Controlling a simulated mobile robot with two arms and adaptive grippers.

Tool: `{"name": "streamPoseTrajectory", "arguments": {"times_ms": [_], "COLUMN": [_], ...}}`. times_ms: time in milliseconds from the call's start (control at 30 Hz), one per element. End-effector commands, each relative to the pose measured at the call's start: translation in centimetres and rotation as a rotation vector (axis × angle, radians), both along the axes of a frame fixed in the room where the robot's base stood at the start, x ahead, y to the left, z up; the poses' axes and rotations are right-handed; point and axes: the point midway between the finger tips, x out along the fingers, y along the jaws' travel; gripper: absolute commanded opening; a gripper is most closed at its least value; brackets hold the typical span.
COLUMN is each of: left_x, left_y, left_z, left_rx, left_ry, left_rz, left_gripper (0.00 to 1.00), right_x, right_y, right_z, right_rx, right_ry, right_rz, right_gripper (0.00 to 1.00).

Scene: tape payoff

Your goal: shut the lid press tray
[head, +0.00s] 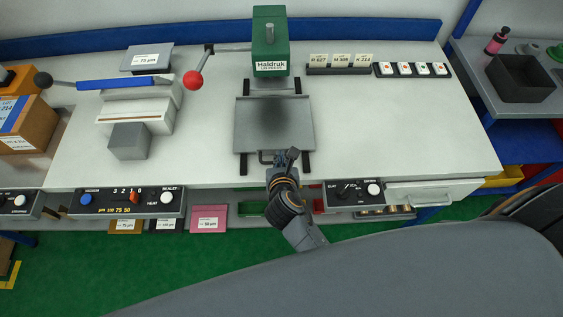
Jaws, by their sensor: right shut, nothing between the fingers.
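The lid press (270,45) is a green machine labelled "Haldruk" at the back middle of the white bench, with a lever ending in a red ball at its left. Its grey tray (273,122) lies in front of it on dark rails, pulled out toward me. A dark handle is at the tray's front edge. My right gripper (281,158) is at this handle, in front of the tray. Its fingers are together with nothing seen between them; whether they touch the handle is unclear. My left gripper is not in view.
A sealer with a blue bar (117,84) and a grey block (129,141) stand left of the tray. The bench right of the tray is clear. Control panels line the front edge.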

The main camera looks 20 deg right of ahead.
Motion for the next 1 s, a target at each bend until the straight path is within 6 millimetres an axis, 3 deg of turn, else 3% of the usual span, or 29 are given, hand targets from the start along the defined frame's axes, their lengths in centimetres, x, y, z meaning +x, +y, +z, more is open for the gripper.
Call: {"name": "streamPoseTrajectory", "arguments": {"times_ms": [467,800,1000], "left_x": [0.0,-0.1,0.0], "left_y": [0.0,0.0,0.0], "left_z": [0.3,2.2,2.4], "left_rx": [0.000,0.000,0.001], "left_ry": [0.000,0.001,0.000], "left_rz": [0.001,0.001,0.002], "left_gripper": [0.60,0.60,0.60], "right_x": [0.8,7.3,9.6], "right_y": [-0.2,-2.1,-2.8], "right_z": [-0.1,0.1,-0.1], "right_rx": [-0.001,-0.004,-0.001], "right_ry": [-0.001,-0.003,-0.001], "right_rz": [0.001,0.002,-0.001], "right_gripper": [0.00,0.00,0.00]}}
